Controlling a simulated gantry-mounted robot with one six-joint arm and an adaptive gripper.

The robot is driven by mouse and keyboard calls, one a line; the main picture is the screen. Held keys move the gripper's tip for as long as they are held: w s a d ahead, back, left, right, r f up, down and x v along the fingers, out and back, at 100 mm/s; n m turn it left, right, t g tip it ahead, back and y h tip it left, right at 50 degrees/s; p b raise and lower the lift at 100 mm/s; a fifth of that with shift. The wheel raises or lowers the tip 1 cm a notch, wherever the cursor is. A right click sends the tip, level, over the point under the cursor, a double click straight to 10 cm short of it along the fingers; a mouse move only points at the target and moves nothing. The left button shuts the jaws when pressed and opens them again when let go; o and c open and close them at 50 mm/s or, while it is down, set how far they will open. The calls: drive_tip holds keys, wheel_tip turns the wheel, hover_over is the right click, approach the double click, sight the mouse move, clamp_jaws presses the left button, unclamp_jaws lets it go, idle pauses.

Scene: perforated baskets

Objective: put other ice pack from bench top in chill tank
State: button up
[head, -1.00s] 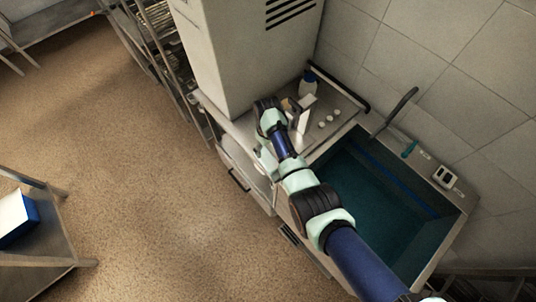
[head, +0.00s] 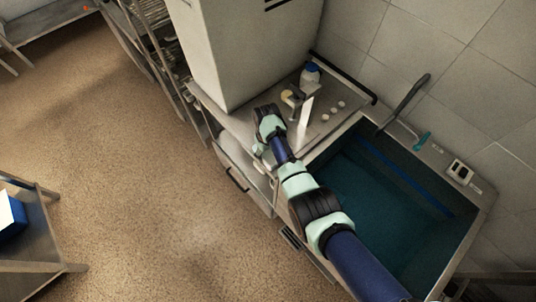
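The chill tank (head: 350,178) is the sunken basin of blue-green water on the right, set in a steel counter. My arm reaches from the bottom right past the tank's left side to the bench top (head: 337,104). The wrist end is over the left front of the bench top. My gripper's fingers cannot be made out there. A thin white upright piece (head: 306,114) stands just right of the wrist; I cannot tell whether it is an ice pack. Beside it is a small yellow and dark item (head: 289,97), too small to identify.
A white container with a blue top (head: 310,75) stands at the back of the bench top. Several small pale discs lie right of the white piece. A tall grey cabinet (head: 240,45) borders the bench top on the left. A dark curved tap (head: 404,103) rises behind the tank.

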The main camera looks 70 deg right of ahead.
drive_tip(key=c, duration=0.3)
wheel_tip(320, 180, up, 13)
drive_tip(key=p, duration=1.2)
drive_tip(key=shift+p, duration=0.3)
